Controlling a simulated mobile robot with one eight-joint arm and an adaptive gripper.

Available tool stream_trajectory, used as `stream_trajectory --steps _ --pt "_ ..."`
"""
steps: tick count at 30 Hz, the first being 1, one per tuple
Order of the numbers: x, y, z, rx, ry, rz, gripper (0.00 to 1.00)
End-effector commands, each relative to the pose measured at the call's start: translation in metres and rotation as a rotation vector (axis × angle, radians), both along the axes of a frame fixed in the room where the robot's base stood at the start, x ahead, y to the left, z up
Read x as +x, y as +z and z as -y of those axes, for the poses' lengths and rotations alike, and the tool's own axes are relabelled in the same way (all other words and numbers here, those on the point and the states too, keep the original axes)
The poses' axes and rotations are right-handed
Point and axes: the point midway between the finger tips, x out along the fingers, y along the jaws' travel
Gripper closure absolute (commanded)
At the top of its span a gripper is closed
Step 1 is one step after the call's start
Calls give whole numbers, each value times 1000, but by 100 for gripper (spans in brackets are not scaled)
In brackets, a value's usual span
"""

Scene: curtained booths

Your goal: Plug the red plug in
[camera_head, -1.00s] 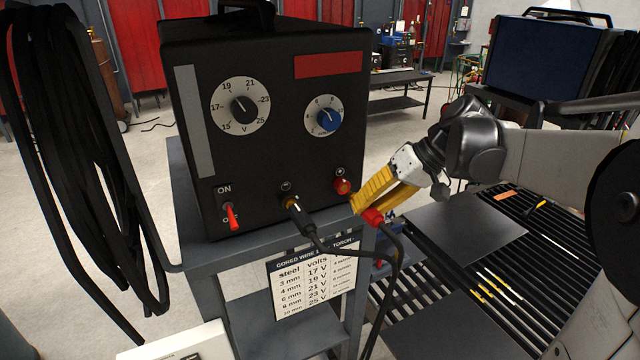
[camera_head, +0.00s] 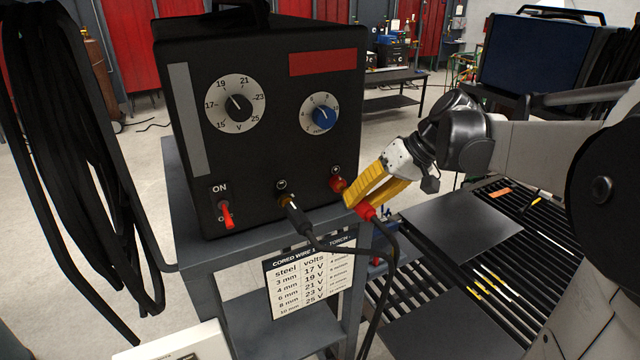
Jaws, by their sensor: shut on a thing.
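The black welding machine (camera_head: 265,150) stands on a grey cart. The red socket (camera_head: 337,184) is at the lower right of its front panel. A black plug (camera_head: 293,209) sits in the other socket to the left. My gripper (camera_head: 357,206) has yellow fingers and is shut on the red plug (camera_head: 367,212), just right of and below the red socket. The plug is apart from the socket as far as I can see. The fingers hide part of the plug, and a black cable hangs from it.
A switch (camera_head: 227,215) and two dials are on the panel. A voltage chart (camera_head: 309,278) hangs on the cart (camera_head: 210,270) below. To the right is a slatted table (camera_head: 500,270) with dark plates and rods. Black cables hang at the left.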

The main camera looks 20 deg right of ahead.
Motion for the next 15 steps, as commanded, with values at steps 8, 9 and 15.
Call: stream_trajectory --steps 8,9,15 --pt "7 0 0 0 1 0 100" --pt "8 0 0 0 1 0 100" --pt "13 0 0 0 0 0 100"
